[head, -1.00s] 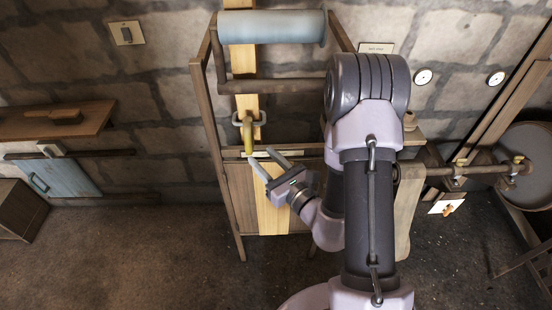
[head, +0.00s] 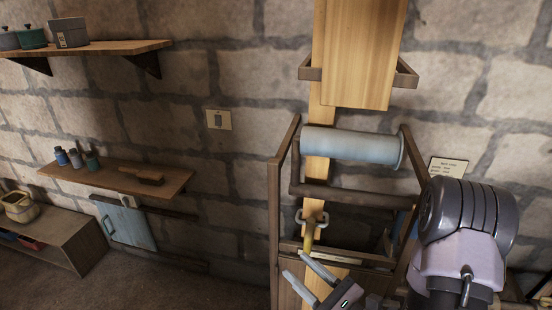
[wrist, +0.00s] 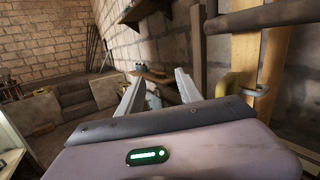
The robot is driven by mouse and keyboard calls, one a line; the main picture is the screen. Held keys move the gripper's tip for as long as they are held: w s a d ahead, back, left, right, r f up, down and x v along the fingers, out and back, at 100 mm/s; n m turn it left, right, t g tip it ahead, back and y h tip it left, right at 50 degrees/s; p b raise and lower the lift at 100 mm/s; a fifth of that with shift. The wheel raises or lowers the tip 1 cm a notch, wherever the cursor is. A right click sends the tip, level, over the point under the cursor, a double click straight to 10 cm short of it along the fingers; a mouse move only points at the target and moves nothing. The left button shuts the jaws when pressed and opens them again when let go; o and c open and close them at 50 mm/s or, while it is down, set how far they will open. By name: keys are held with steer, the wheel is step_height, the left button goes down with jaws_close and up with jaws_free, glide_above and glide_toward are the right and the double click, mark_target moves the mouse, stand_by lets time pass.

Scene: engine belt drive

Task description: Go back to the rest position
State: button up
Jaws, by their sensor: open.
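My gripper (head: 317,280) is at the lower middle of the head view, its two pale fingers apart with nothing between them. It is just in front of the wooden belt frame (head: 275,215), below and close to a yellow handle (head: 309,236) hanging on the frame's wooden strip. In the wrist view my gripper (wrist: 156,92) points its open fingers past the frame toward the room's far side. The yellow handle (wrist: 235,84) stands to the right of the fingers there, apart from them. My arm covers the lower right of the head view.
A blue-grey roller (head: 352,147) spans the frame's top, with a wooden board (head: 360,50) above it. On the left are a shelf with a brush (head: 142,176), small bottles (head: 75,158), a high shelf (head: 100,48) and a low cabinet (head: 50,240). Floor between cabinet and frame looks clear.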

steer(key=s+a+r+n+g+y+b, duration=0.25)
steer(key=s+a+n+g+y, duration=0.25)
steer(key=a+n+g, duration=0.25)
steer(key=s+a+f+n+g+h+b, duration=0.1)
steer(key=s+a+n+g+h+b, duration=0.1)
steer(key=s+n+g, duration=0.4)
steer(key=s+a+f+n+g+h+b, duration=0.2)
steer(key=s+a+n+g, duration=0.15)
steer(key=s, duration=0.35)
steer(key=s+d+f+n+t+h+b, duration=0.25)
steer(key=d+f+n+h, duration=0.2)
steer(key=d+h, duration=0.3)
steer(key=w+d+r+n+t+h+b, duration=0.1)
steer(key=w+d+r+t+h+b, duration=0.1)
steer(key=w+d+r+t+h, duration=0.1)
steer(key=d+r+t+h, duration=0.1)
steer(key=d+t, duration=0.1)
steer(key=d, duration=0.1)
steer(key=shift+w+r, duration=0.2)
steer(key=shift+w, duration=0.05)
